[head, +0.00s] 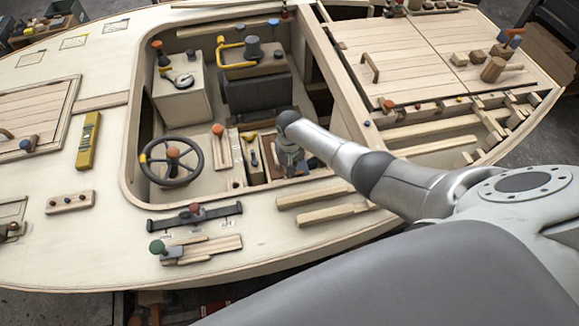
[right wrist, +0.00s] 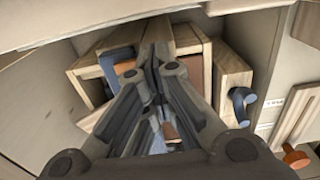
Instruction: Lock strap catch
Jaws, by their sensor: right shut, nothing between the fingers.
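A dark strap-like bar (head: 222,212) with a reddish knob (head: 195,208) lies across the front deck, left of my right arm. I cannot tell for sure whether it is the strap catch or whether it is locked. My right gripper (right wrist: 153,68) is shut and empty. My left gripper is not in view.
A steering wheel (head: 171,161) with an orange knob and a console (head: 183,98) stand in the cockpit. A wooden slide with a green knob (head: 157,247) is on the front deck. The cockpit walls close in around my right gripper. A blue-grey hook (right wrist: 241,104) sits right of it.

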